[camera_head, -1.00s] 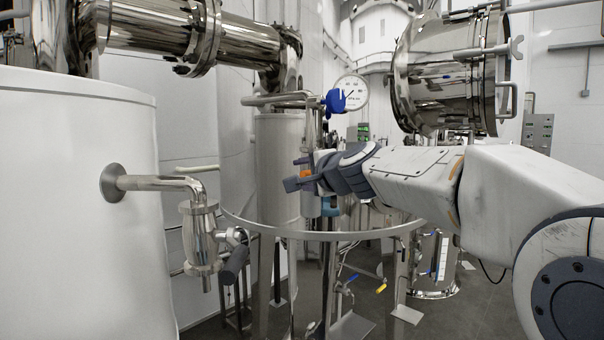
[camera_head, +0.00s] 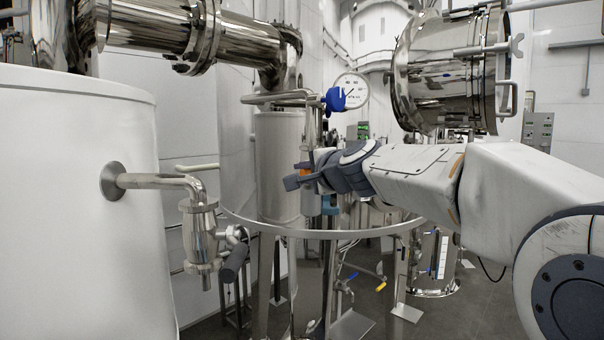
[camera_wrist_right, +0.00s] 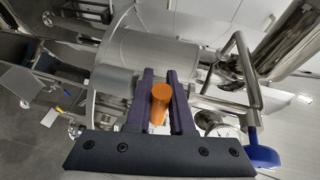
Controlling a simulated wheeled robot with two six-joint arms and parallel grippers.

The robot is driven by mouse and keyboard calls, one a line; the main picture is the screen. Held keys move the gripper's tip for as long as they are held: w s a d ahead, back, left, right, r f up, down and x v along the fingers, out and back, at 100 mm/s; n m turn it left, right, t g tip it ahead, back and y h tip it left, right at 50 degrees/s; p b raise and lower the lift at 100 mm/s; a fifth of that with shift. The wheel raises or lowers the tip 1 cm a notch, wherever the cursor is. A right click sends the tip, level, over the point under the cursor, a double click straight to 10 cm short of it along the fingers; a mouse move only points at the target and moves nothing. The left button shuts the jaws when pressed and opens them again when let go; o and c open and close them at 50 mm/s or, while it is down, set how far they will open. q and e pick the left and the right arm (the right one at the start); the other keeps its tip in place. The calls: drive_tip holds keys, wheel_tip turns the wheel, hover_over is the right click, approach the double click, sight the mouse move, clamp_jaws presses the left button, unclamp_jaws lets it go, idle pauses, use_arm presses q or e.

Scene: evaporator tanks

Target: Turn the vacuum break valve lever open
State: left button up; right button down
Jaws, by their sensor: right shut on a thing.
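An orange lever handle (camera_wrist_right: 160,103), which looks like the vacuum break valve lever, sits between the two dark fingers of my right gripper (camera_wrist_right: 159,98) in the right wrist view. The fingers are shut around it. In the head view my right gripper (camera_head: 297,180) reaches in from the right to the upright pipework in the middle, and a small patch of the orange lever (camera_head: 303,169) shows above the fingers. The valve body behind the gripper is mostly hidden. My left gripper is not in view.
A pressure gauge (camera_head: 352,90) with a blue handle (camera_head: 335,101) beside it stands just above my gripper. A curved metal rail (camera_head: 300,233) runs below. A white tank (camera_head: 75,200) with a steel outlet valve (camera_head: 200,235) fills the left.

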idle(0.8)
drive_tip(key=shift+f+b, duration=0.25)
drive_tip(key=shift+b, duration=0.25)
drive_tip(key=f+n+t+b, duration=0.1)
drive_tip(key=b, duration=0.4)
drive_tip(key=f+n+b, duration=0.1)
drive_tip(key=n+b, duration=0.1)
drive_tip(key=b, duration=0.3)
drive_tip(key=w+d+f+n+t+b, duration=0.1)
drive_tip(key=f+n+b, duration=0.1)
drive_tip(key=b, duration=0.4)
drive_tip(key=shift+t, duration=0.3)
drive_tip(key=shift+w+r+n+b, duration=0.1)
drive_tip(key=shift+r+n+b, duration=0.05)
drive_tip(key=shift+n+b, duration=0.55)
drive_tip(key=c, duration=0.8)
unclamp_jaws()
drive_tip(key=shift+d+r, duration=0.1)
drive_tip(key=b+v, duration=0.2)
drive_tip(key=v, duration=0.3)
drive_tip(key=b+v, duration=0.2)
drive_tip(key=v, duration=0.3)
drive_tip(key=shift+s+d+f, duration=0.15)
drive_tip(key=shift+s+f, duration=0.05)
drive_tip(key=shift+s, duration=0.05)
